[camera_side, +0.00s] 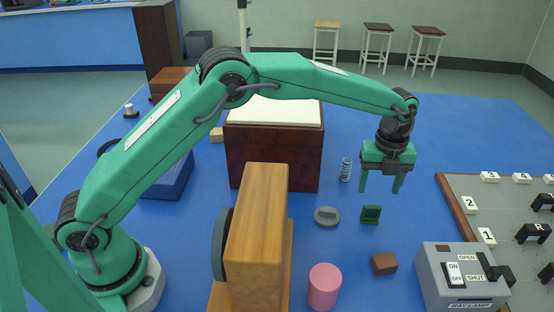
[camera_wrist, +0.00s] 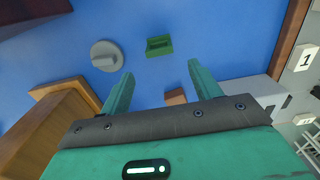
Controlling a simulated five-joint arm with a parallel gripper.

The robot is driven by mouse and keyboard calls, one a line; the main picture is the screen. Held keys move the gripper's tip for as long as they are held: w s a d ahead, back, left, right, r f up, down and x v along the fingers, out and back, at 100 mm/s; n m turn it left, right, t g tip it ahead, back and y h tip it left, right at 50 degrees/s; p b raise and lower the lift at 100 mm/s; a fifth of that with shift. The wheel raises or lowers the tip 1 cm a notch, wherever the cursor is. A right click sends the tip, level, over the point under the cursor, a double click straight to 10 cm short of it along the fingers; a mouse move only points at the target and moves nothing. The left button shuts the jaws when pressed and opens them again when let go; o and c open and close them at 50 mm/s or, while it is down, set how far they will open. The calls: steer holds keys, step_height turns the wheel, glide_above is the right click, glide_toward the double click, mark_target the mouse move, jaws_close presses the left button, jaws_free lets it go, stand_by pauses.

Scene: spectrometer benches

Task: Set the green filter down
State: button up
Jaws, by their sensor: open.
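The green filter (camera_side: 371,214) is a small green square frame with a dark centre. It rests on the blue table in the side view. In the wrist view the green filter (camera_wrist: 159,46) lies ahead of the fingertips, between their lines. My gripper (camera_side: 382,190) is open and empty, with its fingers pointing down above the table. It is apart from the filter and appears higher than it. In the wrist view my gripper (camera_wrist: 158,66) shows both fingers spread with nothing between them.
A grey round knob (camera_side: 326,216) lies left of the filter, and a brown block (camera_side: 384,263) and pink cylinder (camera_side: 324,287) are nearer. A spring (camera_side: 346,169) stands behind. The grey lamp box (camera_side: 459,277) and numbered board (camera_side: 455,190) are at right. A wooden block (camera_side: 258,225) stands at left.

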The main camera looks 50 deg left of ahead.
steer(key=shift+r, duration=1.75)
